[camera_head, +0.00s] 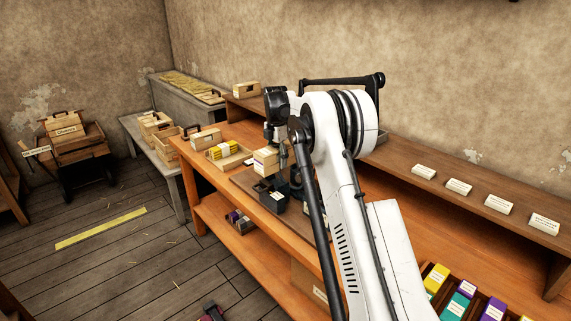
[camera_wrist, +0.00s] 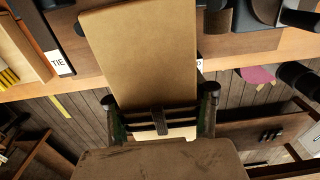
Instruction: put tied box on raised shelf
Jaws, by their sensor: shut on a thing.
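A plain tan box (camera_wrist: 140,55) fills the upper middle of the wrist view, between the two dark fingers of my gripper (camera_wrist: 160,105), which is shut on it. No string is clearly visible on its face. In the head view, a pale box (camera_head: 265,161) shows at my gripper (camera_head: 284,160), over the orange bench beside the dark press; it seems to be the same box. My arm hides part of the gripper. The raised shelf (camera_head: 400,180) is the long brown board along the back wall, above the bench, partly hidden by my arm.
Several white label cards (camera_head: 458,187) stand along the shelf's right part, and a small box (camera_head: 246,89) sits at its far left. The orange bench (camera_head: 200,170) holds a tray with yellow items (camera_head: 223,150). A TIE card (camera_wrist: 58,62) lies near the held box. Coloured boxes (camera_head: 462,300) are at lower right.

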